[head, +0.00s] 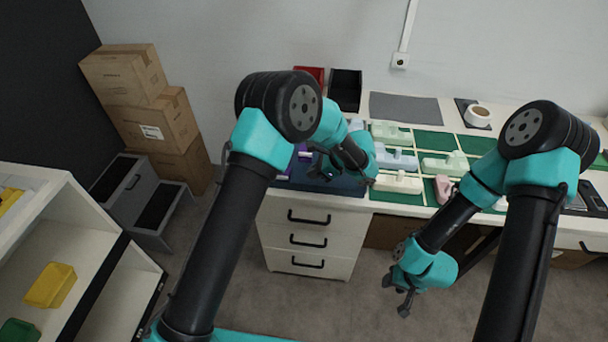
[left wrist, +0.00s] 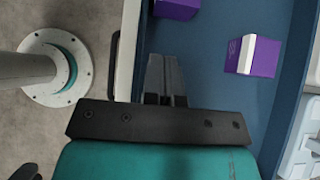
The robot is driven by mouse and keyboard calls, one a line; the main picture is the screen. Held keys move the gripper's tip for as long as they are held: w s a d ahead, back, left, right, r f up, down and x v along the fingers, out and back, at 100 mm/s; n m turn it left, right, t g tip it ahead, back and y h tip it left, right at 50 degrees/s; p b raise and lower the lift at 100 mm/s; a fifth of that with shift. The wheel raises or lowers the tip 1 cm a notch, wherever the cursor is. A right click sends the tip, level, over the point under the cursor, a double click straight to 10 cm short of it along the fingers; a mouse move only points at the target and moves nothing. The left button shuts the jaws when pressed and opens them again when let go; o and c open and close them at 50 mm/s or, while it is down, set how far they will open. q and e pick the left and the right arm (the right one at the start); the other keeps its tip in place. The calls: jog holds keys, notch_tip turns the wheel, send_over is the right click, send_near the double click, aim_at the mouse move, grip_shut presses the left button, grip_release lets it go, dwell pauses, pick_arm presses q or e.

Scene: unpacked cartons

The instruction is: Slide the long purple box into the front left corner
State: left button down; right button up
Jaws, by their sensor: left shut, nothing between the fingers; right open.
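A blue tray (head: 345,186) lies on the left end of the bench; its floor shows in the left wrist view (left wrist: 215,35). One purple box (left wrist: 178,8) is cut off by the top edge of the left wrist view, near the tray's front wall. A second purple box with a pale side (left wrist: 262,57) lies further back in the tray. I cannot tell which one is the long box. My left gripper (left wrist: 164,60) is shut and empty over the tray, apart from both boxes. My right gripper (head: 397,300) is open and empty, low in front of the bench.
Green compartments with pale blocks (head: 397,182) lie right of the tray. A red bin (head: 313,74) and a black bin (head: 345,90) stand behind. White drawers (head: 308,240) are below the tray. The tray floor between the gripper and second box is clear.

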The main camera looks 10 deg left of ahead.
pick_arm(q)
jog(key=v, duration=0.7)
jog(key=shift+d+r, duration=0.15)
jog(key=n+g+h, duration=0.2)
jog(key=n+h, duration=0.3)
send_over(287, 175)
notch_tip(287, 175, down, 3)
jog(key=s+a+n+h, duration=0.1)
jog(key=a+n, duration=0.1)
jog(key=a, duration=0.2)
jog(key=s+a+f+n+t+h, duration=0.1)
jog(key=a+n+h, duration=0.1)
jog(key=a, duration=0.3)
jog(key=s+a+n+t+h, duration=0.1)
jog(key=a+n+h, duration=0.1)
jog(key=a+n, duration=0.1)
jog(key=shift+a+f, duration=0.25)
jog(key=shift+a, duration=0.6)
jog(key=s+d+f+n+h, duration=0.1)
jog(key=s+f+n, duration=0.3)
jog(key=s+f, duration=0.4)
jog(key=s+d+f+n+h, duration=0.1)
jog(key=s+d+f+n, duration=0.3)
jog(key=s+f, duration=0.5)
jog(key=s, duration=0.7)
jog(key=shift+s+t+h, duration=0.15)
jog(key=shift+t+h, duration=0.15)
jog(key=shift+h, duration=0.1)
